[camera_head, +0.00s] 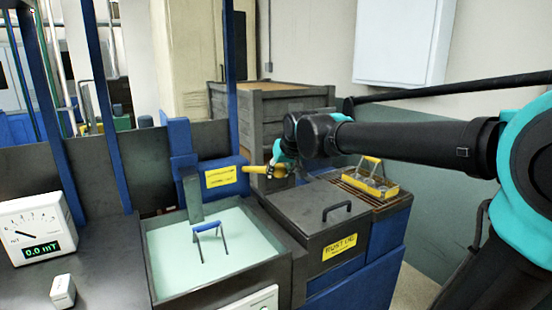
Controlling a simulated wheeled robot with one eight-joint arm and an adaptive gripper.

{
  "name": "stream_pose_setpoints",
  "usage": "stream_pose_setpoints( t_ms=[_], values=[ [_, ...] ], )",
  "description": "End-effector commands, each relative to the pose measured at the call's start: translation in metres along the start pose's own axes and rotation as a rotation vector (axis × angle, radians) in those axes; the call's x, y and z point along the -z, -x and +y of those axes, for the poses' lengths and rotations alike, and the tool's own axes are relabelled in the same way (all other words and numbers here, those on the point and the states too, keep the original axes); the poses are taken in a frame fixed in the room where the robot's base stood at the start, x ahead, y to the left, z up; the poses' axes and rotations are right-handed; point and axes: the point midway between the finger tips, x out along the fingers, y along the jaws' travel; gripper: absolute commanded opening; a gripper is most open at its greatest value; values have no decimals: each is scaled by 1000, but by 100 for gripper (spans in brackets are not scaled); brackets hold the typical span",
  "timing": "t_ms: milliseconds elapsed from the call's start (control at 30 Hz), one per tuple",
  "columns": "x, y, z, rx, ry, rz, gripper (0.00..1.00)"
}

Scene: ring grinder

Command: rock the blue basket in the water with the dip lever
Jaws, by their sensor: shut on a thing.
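The water tank (277,270) is a square dark-rimmed basin of pale green water at the lower middle. The blue handle (209,229) of the basket stands above the water; the basket's body is hidden below the surface. The yellow dip lever (256,169) sticks out to the right from a blue housing (213,166) with a yellow label, behind the tank. My gripper (279,168) is at the lever's right end, shut on it. The arm reaches in from the right, and the fingertips are small and partly hidden.
A dark lidded bin (305,215) labelled "RUST OIL" stands right of the tank. A yellow basket (370,183) of parts sits on a grate behind it. A gauge (36,230) reading 0.0 mT and a small white block (63,291) are at left. A wooden crate (270,105) stands behind.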

Motion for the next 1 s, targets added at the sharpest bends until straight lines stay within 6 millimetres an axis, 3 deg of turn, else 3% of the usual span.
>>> stream_pose_setpoints(
  t_ms=[133,467,500,600,667,1000],
  values=[
    [-10,-5,2,8,-6,31,0],
    [-10,-5,2,9,-6,36,0],
    [-10,-5,2,9,-6,35,44],
    [-10,-5,2,9,-6,35,56],
    [-10,-5,2,9,-5,35,60],
    [-10,-2,2,9,-5,36,60]
  ],
)
